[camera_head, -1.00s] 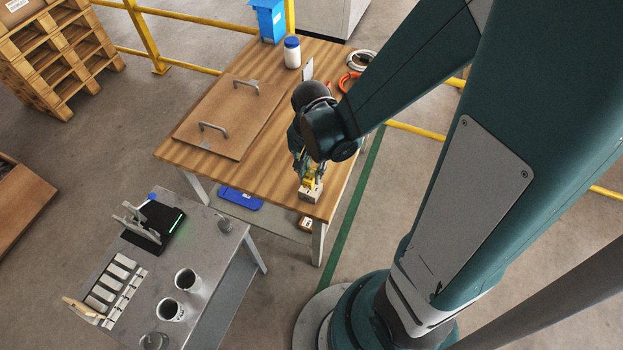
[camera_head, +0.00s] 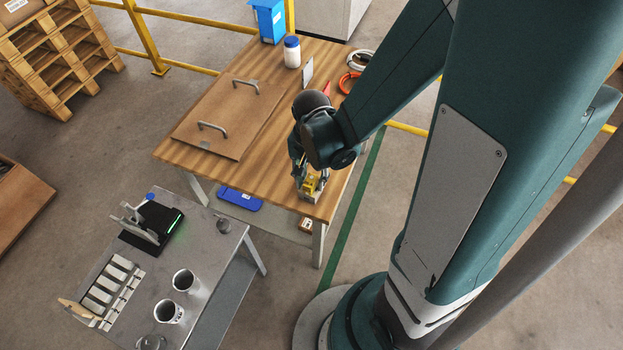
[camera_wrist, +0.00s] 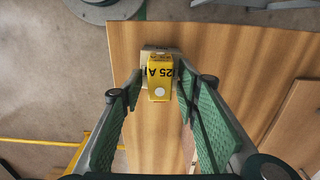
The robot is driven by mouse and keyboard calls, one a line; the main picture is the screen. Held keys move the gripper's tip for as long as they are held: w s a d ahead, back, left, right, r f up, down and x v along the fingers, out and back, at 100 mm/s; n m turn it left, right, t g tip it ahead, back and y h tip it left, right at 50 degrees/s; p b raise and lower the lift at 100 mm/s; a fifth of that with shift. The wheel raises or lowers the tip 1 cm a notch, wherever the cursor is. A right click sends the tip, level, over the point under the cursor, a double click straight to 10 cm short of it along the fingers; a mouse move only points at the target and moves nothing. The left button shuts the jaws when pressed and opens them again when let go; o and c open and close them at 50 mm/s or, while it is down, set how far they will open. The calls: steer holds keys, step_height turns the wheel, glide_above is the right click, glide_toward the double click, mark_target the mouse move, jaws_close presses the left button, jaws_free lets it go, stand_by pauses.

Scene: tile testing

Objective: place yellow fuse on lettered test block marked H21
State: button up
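The yellow fuse (camera_wrist: 159,80), with black "25 A" print, sits between the fingertips of my gripper (camera_wrist: 160,76) in the wrist view. The finger pads overlap the ends of its print; whether they press on it is unclear. In the head view the fuse (camera_head: 313,183) is at a small pale block (camera_head: 308,196) near the front corner of the wooden table. My gripper (camera_head: 308,180) reaches down over it and partly hides it. A grey part (camera_wrist: 150,48) shows behind the fuse in the wrist view. I cannot read H21 on anything.
The wooden table (camera_head: 262,158) bears a handled board (camera_head: 215,120), a white jar (camera_head: 291,52) and coiled cables (camera_head: 350,82). The nearer grey table (camera_head: 215,270) holds a row of pale blocks (camera_head: 110,284), a dark device (camera_head: 158,220) and cups (camera_head: 184,280).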

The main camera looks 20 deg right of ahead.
steer(key=shift+r, duration=0.2)
stand_by(0.3)
step_height(320, 180, up, 12)
steer(key=p, duration=0.4)
stand_by(0.5)
steer(key=shift+r, duration=0.1)
stand_by(0.6)
step_height(320, 180, up, 17)
steer(key=n+t, duration=0.6)
steer(key=n, duration=0.2)
glide_above(312, 177)
steer(key=s, duration=0.3)
steer(key=shift+s+d+r+n+t, duration=0.25)
steer(key=shift+d+r+n+t, duration=0.1)
steer(key=shift+r+n+t, duration=0.25)
steer(key=shift+r, duration=0.1)
stand_by(0.8)
